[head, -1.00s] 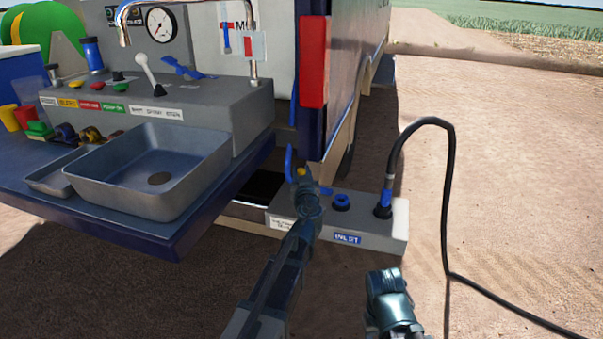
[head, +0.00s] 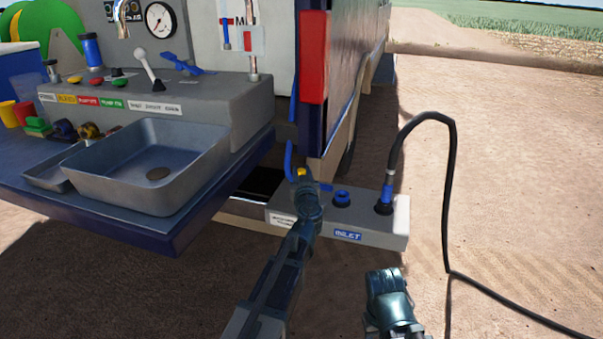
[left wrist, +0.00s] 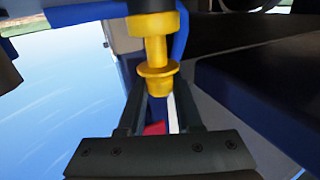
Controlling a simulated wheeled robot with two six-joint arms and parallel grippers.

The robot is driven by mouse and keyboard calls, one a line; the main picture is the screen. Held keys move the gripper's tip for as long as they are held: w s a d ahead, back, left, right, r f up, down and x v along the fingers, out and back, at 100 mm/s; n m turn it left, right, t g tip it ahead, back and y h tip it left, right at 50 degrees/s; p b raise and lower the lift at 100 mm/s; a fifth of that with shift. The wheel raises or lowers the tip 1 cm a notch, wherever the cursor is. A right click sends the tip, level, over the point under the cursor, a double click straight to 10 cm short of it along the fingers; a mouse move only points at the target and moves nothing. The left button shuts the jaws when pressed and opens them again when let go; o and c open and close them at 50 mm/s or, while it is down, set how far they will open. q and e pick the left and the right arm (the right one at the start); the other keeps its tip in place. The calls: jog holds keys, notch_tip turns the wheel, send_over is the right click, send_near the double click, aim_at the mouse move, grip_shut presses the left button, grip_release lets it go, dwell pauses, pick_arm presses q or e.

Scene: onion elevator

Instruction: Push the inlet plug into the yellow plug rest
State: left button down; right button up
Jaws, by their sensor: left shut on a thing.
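My left gripper (head: 303,180) is at the truck's rear corner, beside the grey inlet box (head: 398,225). In the left wrist view (left wrist: 160,95), its two fingers close around the lower end of a stepped yellow piece, which I take for the inlet plug (left wrist: 158,72). It has a flange and a short tip. Above it, in line, is a wider yellow cylinder (left wrist: 153,25), seemingly the yellow plug rest. I cannot tell how deep the plug sits in it. A bit of yellow (head: 302,172) shows at the gripper in the head view. My right gripper (head: 388,297) is low in front; its fingers are unclear.
A black hose (head: 448,190) with a blue coupling (head: 387,193) stands in the inlet box, next to a blue ring port (head: 342,198). A grey sink (head: 145,165) and control panel stand at left. The red lamp (head: 313,60) is above. Open ground lies at right.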

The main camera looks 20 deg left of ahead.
pick_arm(q)
jog(key=shift+f, duration=0.15)
jog(key=shift+f+b, duration=0.4)
jog(key=shift+b, duration=0.15)
jog(key=shift+f, duration=0.1)
jog(key=shift+f+b, duration=0.4)
jog(key=shift+b, duration=0.05)
jog(key=shift+f+b, duration=0.35)
jog(key=shift+b, duration=0.05)
dwell(0.3)
jog(key=c, duration=0.5)
grip_release()
